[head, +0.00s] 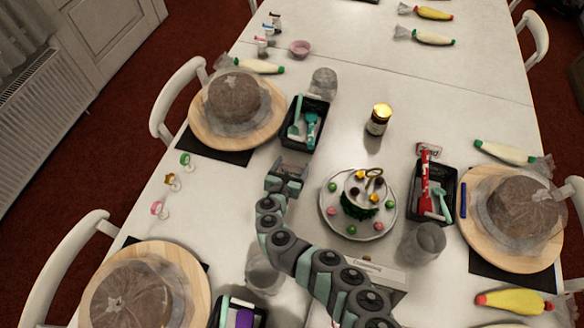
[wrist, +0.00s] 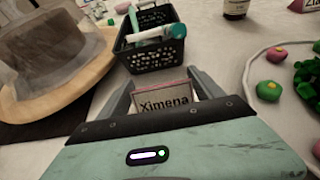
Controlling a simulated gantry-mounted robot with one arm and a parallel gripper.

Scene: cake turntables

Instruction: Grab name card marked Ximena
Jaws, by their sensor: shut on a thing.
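The name card (wrist: 164,103) is white with a reddish edge and reads "Ximena" in black letters, upright and facing the wrist camera. My gripper (wrist: 163,86) has a finger on each side of the card and is shut on it. In the head view, my gripper (head: 290,171) is just below the black basket in the upper middle of the table; the card is mostly hidden there.
A black basket (wrist: 152,58) with teal tools stands just beyond the card. A wrapped cake on a wooden turntable (head: 202,128) is to the left. A plate of decorations (head: 332,212) is to the right. Another name card (head: 428,149) stands by the right basket (head: 422,208).

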